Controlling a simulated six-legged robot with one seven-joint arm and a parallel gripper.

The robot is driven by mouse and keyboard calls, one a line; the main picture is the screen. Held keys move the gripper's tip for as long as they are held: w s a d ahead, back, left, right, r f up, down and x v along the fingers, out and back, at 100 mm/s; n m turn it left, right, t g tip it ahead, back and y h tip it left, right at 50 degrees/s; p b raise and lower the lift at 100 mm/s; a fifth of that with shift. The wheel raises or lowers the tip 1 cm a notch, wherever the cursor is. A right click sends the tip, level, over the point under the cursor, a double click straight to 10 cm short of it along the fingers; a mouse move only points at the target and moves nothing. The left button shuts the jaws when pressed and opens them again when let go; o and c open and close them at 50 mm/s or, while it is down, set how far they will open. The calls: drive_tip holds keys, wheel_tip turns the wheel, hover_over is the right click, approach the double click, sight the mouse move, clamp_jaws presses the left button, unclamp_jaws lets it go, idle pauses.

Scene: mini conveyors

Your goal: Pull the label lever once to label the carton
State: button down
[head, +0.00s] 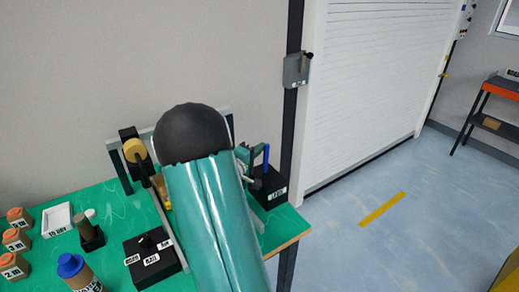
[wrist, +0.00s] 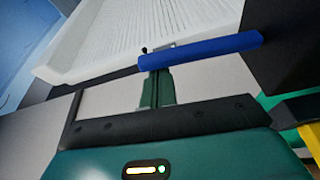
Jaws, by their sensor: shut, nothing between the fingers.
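The label lever has a blue handle (head: 266,156) and stands on a black block (head: 270,188) with a white tag at the right end of the green table. In the wrist view the blue handle (wrist: 205,50) lies across the upper middle, slightly tilted. My gripper (wrist: 157,78) is shut and empty, its green fingers meeting right below the handle. The fingertips overlap the handle's lower edge in the picture; I cannot tell whether they touch it. My arm hides the middle of the table in the head view, and I cannot make out the carton to be labelled.
On the green table (head: 110,205) are small brown boxes with orange tops (head: 17,240), a white tray (head: 57,220), a blue-capped container (head: 72,266) and a black block with tags (head: 150,258).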

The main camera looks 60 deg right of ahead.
drive_tip(key=shift+s+a+f+m+g+h, duration=0.2)
drive_tip(key=shift+s+a+m, duration=0.15)
drive_tip(key=shift+s+m, duration=0.35)
drive_tip(key=shift+s+a+f+m+g+h, duration=0.1)
drive_tip(key=shift+s+a+f+m+h, duration=0.15)
drive_tip(key=shift+s+m, duration=0.4)
drive_tip(key=shift+s+a+f+m+g+h, duration=0.15)
drive_tip(key=shift+s+a+m, duration=0.25)
drive_tip(key=shift+s+m, duration=0.3)
drive_tip(key=shift+s, duration=0.15)
drive_tip(key=shift+r, duration=0.1)
